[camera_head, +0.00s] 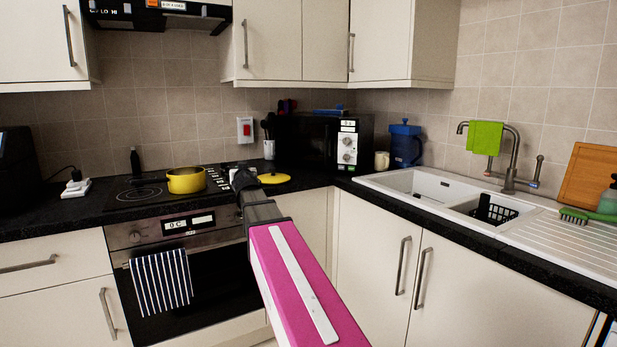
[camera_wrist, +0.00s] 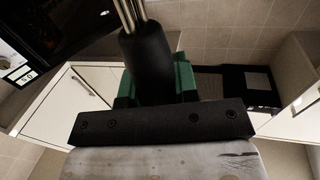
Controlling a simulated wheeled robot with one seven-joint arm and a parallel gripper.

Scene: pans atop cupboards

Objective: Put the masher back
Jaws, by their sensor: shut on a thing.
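My gripper (camera_wrist: 155,85) shows green fingers closed on the thick black handle of the masher (camera_wrist: 146,55) in the wrist view. Two or more thin metal rods run up from the handle and out of the top of that view, so the mashing head is hidden. In the head view my gripper (camera_head: 243,182) is at the far end of my pink arm, above the counter's front edge between the hob and the corner. The masher is hard to make out there.
A yellow pan (camera_head: 186,180) stands on the hob, left of my gripper. A yellow lid (camera_head: 273,179) lies just to the right. A pot of dark utensils (camera_head: 269,150) stands behind, beside the black microwave (camera_head: 318,143). The sink (camera_head: 420,187) is at the right.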

